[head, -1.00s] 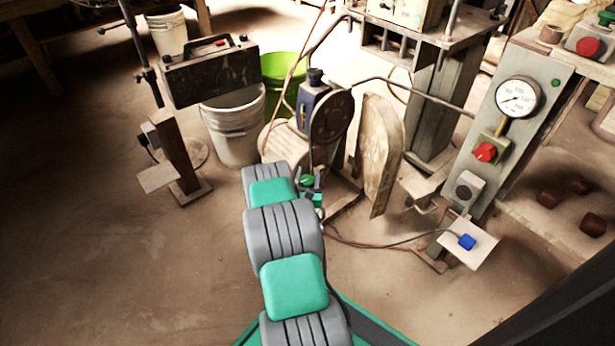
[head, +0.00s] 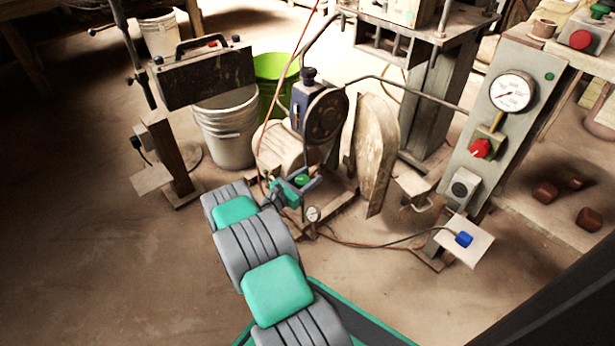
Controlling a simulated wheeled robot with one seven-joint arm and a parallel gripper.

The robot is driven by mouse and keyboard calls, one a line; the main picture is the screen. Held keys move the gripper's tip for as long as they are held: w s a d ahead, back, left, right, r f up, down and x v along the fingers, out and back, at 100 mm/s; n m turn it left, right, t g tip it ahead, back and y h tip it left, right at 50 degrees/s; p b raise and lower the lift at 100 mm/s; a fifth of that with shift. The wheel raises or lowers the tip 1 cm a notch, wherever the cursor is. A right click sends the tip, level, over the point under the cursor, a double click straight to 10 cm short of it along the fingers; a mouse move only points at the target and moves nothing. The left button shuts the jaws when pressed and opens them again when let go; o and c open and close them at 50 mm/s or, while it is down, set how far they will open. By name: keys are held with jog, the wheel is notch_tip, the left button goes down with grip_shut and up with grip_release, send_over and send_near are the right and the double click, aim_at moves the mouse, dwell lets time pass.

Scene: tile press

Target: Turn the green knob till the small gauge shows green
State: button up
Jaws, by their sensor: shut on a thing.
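The green knob (head: 303,179) sits low at the front of the pump, in the middle of the head view. My gripper (head: 307,182) comes at it from the left and is shut on it, with the fingers partly hiding it. The small gauge (head: 313,214) is a little round white dial just below and right of the knob. Its needle and colours are too small to read.
The pump's dark wheel (head: 327,116) and a wooden guard (head: 373,150) stand behind and right of the knob. A press panel with a large gauge (head: 512,91) and a red knob (head: 481,148) is at right. White buckets (head: 228,135) stand at left. The front floor is clear.

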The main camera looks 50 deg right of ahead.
dwell(0.5)
jog(key=o, duration=1.4)
jog(key=shift+c, duration=0.2)
